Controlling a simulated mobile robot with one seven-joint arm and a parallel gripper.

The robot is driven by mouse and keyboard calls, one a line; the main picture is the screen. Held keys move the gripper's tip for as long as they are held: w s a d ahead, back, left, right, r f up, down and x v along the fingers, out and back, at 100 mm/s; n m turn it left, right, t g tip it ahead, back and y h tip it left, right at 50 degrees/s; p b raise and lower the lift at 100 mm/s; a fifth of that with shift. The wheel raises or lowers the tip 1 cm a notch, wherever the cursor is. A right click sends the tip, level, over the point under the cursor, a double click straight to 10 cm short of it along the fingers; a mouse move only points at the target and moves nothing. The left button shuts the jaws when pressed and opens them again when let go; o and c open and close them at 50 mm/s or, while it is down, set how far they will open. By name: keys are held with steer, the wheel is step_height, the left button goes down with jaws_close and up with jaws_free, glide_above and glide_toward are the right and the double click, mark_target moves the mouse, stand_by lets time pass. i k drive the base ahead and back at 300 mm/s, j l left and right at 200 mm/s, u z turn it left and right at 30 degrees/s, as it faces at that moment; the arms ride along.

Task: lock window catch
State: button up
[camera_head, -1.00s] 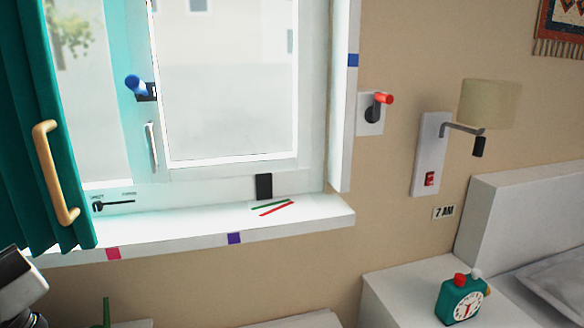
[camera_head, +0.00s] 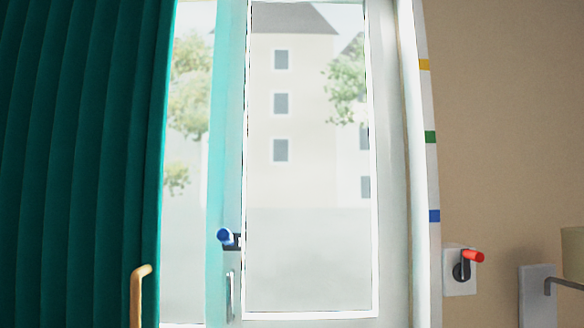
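The window catch (camera_head: 227,237) has a blue knob on a dark mount. It sits on the window's middle upright, at the left edge of the right-hand pane (camera_head: 310,190). A slim metal handle (camera_head: 230,295) is just below it on the same upright. From this view I cannot tell whether the catch is locked. My gripper is not in the head view.
A teal curtain (camera_head: 85,150) with a tan handle (camera_head: 138,295) covers the left side. A red-tipped lever (camera_head: 470,258) on a white plate is on the beige wall at right. Coloured marks line the window frame's right edge. A lamp (camera_head: 572,250) is partly visible at far right.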

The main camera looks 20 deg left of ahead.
mark_target(224, 235)
steer(key=i+j, duration=0.7)
